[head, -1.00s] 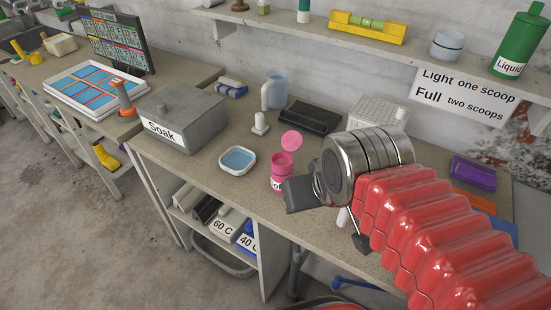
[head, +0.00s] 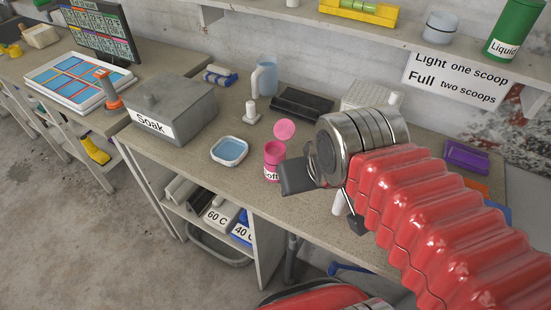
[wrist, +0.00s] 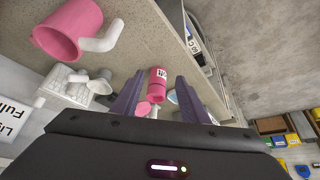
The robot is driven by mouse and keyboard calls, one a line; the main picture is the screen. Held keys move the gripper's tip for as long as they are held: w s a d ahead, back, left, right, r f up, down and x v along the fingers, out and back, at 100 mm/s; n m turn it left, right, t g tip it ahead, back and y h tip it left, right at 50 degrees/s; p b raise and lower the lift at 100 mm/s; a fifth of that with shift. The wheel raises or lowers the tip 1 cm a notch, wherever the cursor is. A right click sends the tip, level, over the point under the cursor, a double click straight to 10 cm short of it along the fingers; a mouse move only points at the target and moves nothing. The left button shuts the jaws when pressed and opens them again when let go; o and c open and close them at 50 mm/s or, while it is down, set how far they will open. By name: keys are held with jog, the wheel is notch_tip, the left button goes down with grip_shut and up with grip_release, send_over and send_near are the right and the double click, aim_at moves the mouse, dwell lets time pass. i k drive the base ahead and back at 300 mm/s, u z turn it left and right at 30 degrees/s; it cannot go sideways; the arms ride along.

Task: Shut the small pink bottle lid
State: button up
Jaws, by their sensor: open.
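The small pink bottle (head: 272,165) stands upright on the bench, its label partly readable as "oft". Its round pink lid (head: 285,129) stands open, raised above the back of the mouth. In the wrist view the bottle (wrist: 158,80) shows between my fingers but farther off, and the lid (wrist: 143,108) shows below it. My gripper (head: 297,176) is beside the bottle at its right in the head view, overlapping its edge in the picture; I see no contact. In the wrist view its two dark fingers (wrist: 160,77) are spread, with nothing held.
A white-rimmed dish (head: 229,150) and a grey Soak box (head: 175,112) stand left of the bottle. A white pump-like item (head: 251,113) and a black tray (head: 302,103) are behind. The bench's front edge is close.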

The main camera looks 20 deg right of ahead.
aim_at(284, 129)
jog(key=u, duration=0.4)
jog(key=k, duration=1.3)
jog(key=u, duration=0.45)
jog(key=i, duration=1)
